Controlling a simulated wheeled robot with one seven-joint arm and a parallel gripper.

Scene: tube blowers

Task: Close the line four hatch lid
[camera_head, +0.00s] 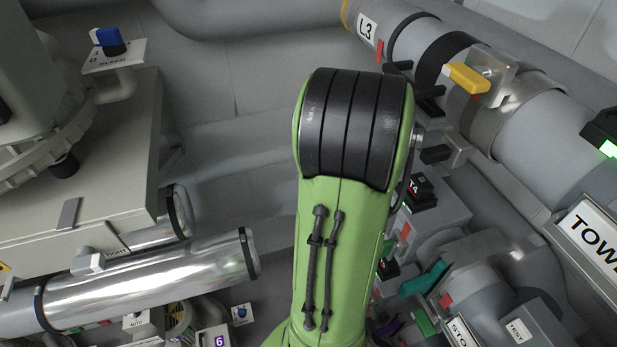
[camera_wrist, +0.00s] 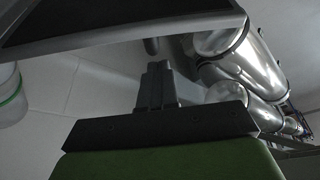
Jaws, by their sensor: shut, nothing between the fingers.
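My gripper (camera_wrist: 158,70) shows in the wrist view as dark fingers standing together, shut and empty. In the head view it is hidden; only my green arm shows. I cannot pick out the line four hatch lid with certainty in either view. A large dark panel with a grey rim (camera_wrist: 150,35) crosses the top of the wrist view, close to the fingers; I cannot tell what it is or whether they touch. In the head view, a pipe labelled L3 (camera_head: 400,32) runs at the upper right with a yellow handle (camera_head: 467,78) on it.
A block marked T4 (camera_head: 417,190) and a teal lever (camera_head: 424,279) are right of my arm. A grey cabinet (camera_head: 120,160) and a shiny pipe (camera_head: 160,278) are at the left. Shiny cylinders (camera_wrist: 245,70) stand right of my gripper.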

